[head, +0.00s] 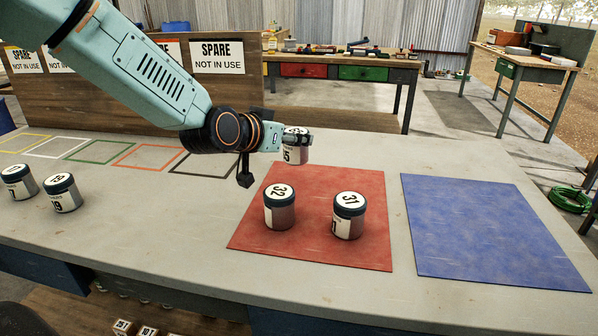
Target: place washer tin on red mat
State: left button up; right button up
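The red mat (350,254) lies in the middle of the worktop. Tin 32 (279,212) and tin 31 (347,221) stand upright on it, apart from each other. My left gripper (297,142) is over the mat's far left part, around a tin (296,156) whose label seems to end in 5. The tin looks held above the mat; the fingers partly hide its lid. Two more tins, 19 (63,198) and another (18,187), stand at the left edge of the view. No label readable here says washer. My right gripper does not show.
A blue mat (485,230) lies empty to the right of the red mat. Several coloured outlined squares, one of them orange (148,157), lie empty at the back left. A wooden board (120,95) with SPARE signs stands behind them. The worktop between the left tins and red mat is clear.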

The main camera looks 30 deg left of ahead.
aim_at(289, 159)
pick_arm(q)
jog(key=shift+a+f, duration=0.15)
jog(key=shift+f, duration=0.75)
jog(key=f, duration=0.1)
jog(key=f+b, duration=0.1)
jog(key=f, duration=0.1)
jog(key=shift+d, duration=0.2)
jog(key=shift+f+b, duration=0.3)
jog(key=shift+b, duration=0.05)
jog(key=shift+w+a, duration=0.15)
jog(key=o, duration=1.2)
jog(key=shift+f, duration=0.1)
